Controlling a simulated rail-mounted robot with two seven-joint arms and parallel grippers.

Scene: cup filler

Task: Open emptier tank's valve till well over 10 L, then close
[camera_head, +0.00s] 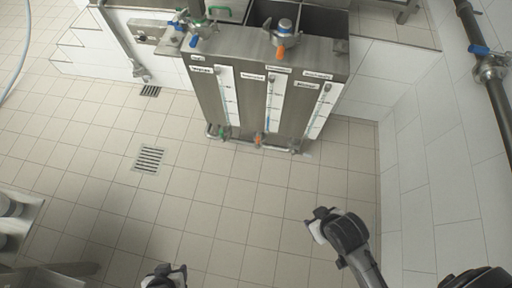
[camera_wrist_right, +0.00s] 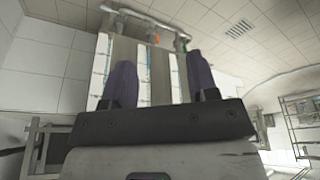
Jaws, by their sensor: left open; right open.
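A steel tank unit (camera_head: 244,104) stands against the far wall with upright level gauges on its front. The left gauge (camera_head: 227,95) and middle gauge (camera_head: 272,100) are too small to read, so I cannot tell which tank is emptier. Along the bottom are a green-handled valve (camera_head: 222,133), an orange-handled valve (camera_head: 260,139) and a third valve (camera_head: 295,147). My left gripper (camera_head: 166,273) is open at the bottom edge, far from the tank. My right gripper (camera_wrist_right: 161,76) is open and empty. The tank unit (camera_wrist_right: 161,75) appears inverted between its fingers, apart from them.
Blue-handled (camera_head: 194,41) and orange-handled (camera_head: 281,50) taps sit above the tank unit. A floor drain (camera_head: 149,158) lies left of it. The tiled floor (camera_head: 240,200) before the tank is clear. A wall pipe with a blue-handled valve (camera_head: 490,66) is at the right.

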